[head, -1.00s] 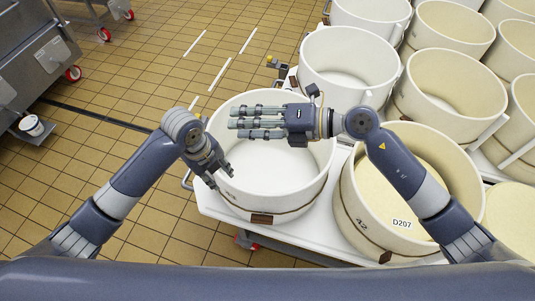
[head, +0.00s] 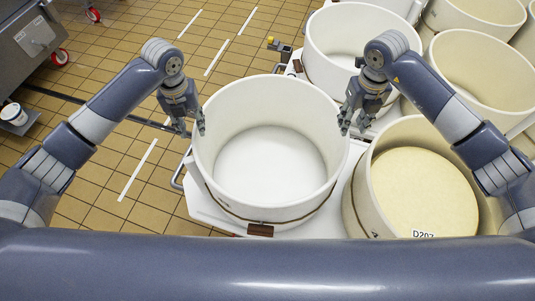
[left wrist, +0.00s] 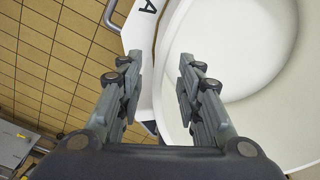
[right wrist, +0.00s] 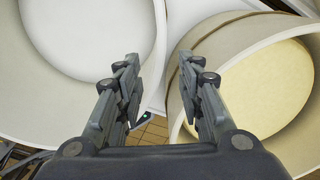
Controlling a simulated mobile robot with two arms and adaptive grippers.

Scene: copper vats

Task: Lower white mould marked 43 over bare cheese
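An empty white mould (head: 270,108) with a brown band stands in the middle of the head view; no number is readable on it. My left gripper (head: 188,126) is open at its left rim, pointing down. In the left wrist view the fingers (left wrist: 158,95) stand apart, with the mould's wall (left wrist: 172,100) between and below them. My right gripper (head: 355,124) is open and empty near its right rim. In the right wrist view the fingers (right wrist: 163,92) are apart above the gap between two moulds. No cheese outside a mould shows in the head view now.
A cream mould (head: 357,200) holding a pale yellow cheese (head: 420,190) labelled D207 stands close on the right. Several more moulds (head: 480,70) crowd behind. A white platform (head: 205,203) lies under the white mould. Tiled floor (head: 105,165) is open on the left.

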